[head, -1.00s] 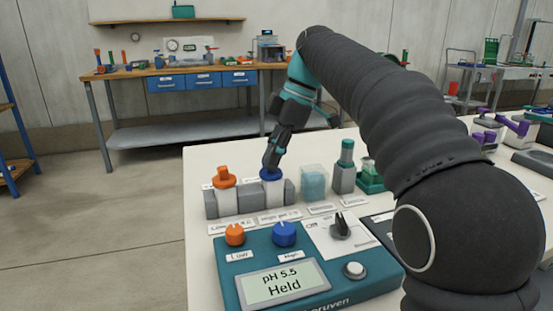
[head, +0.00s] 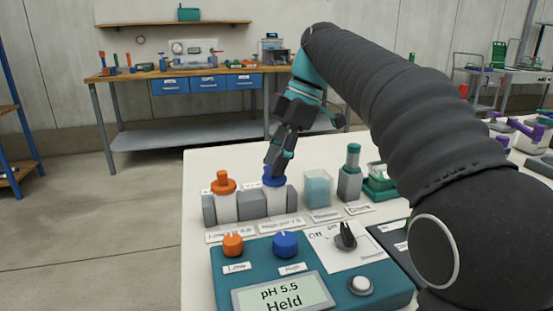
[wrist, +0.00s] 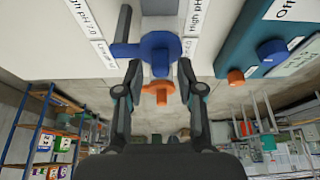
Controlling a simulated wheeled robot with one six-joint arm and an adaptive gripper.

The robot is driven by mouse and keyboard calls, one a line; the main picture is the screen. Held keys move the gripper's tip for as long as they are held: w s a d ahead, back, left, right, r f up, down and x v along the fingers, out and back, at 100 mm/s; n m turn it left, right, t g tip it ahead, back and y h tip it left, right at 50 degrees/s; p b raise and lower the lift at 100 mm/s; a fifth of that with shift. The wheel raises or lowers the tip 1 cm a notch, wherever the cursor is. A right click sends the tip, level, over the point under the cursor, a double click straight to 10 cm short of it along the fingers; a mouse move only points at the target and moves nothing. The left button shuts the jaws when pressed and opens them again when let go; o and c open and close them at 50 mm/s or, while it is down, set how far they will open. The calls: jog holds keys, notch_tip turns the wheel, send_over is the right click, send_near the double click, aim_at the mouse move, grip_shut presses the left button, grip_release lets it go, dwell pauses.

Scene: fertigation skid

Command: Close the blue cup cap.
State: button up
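The blue cup cap (head: 274,182) sits on top of a white cup in the grey holder (head: 252,204). In the wrist view the blue cap (wrist: 160,46) shows a round disc, a top knob and a lug pointing left. My gripper (head: 276,169) reaches down over the cap from above. In the wrist view my gripper (wrist: 159,68) has its fingertips apart, one on each side of the cap's knob, close to the disc's edge. A gap shows between the fingers and the knob; contact with the disc cannot be told. The fingers hide part of the cap in the head view.
An orange-capped cup (head: 223,184) stands left of the blue one. A clear container (head: 318,188) and a grey holder with a green-topped probe (head: 351,172) stand right. The teal meter (head: 281,292), reading "pH 5.5 Held", with orange and blue knobs, is in front.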

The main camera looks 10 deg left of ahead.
dwell(0.3)
jog(key=d+r, duration=0.1)
jog(key=w+d+r, duration=0.1)
jog(key=shift+r, duration=0.35)
jog(key=w+d, duration=0.4)
jog(key=d, duration=0.6)
jog(key=shift+w, duration=0.35)
jog(key=shift+a, duration=0.1)
